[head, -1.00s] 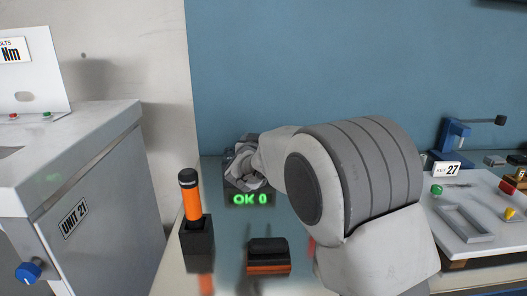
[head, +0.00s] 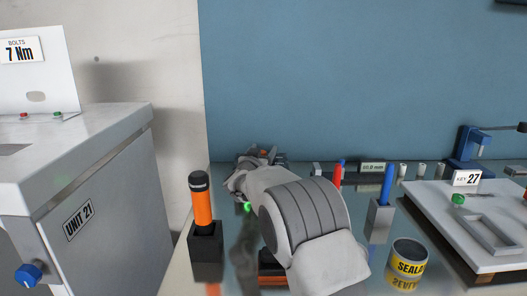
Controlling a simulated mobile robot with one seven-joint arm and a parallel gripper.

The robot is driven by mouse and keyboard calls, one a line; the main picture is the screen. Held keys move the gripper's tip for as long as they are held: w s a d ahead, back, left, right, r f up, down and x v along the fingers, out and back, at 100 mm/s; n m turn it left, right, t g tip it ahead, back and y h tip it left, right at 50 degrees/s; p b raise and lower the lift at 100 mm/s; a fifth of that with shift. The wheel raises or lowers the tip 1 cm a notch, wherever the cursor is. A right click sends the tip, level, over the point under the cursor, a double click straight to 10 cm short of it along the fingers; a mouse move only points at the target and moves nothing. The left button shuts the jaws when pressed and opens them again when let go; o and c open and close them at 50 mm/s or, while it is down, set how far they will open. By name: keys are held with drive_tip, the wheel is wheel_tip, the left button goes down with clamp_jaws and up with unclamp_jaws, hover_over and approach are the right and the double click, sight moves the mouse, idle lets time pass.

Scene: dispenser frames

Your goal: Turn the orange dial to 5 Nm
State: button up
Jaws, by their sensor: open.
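My gripper (head: 256,168) is over the far part of the glossy bench, seen from behind at the end of my arm. Its fingers are small and mostly hidden by its own wrist; it is open. A small orange patch (head: 265,149) shows at the gripper's far end; I cannot tell whether it is the orange dial. No dial face or pointer can be read.
A black-and-orange block (head: 270,268) is partly behind my arm.

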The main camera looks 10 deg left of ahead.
drive_tip(key=shift+w, duration=0.4)
clamp_jaws()
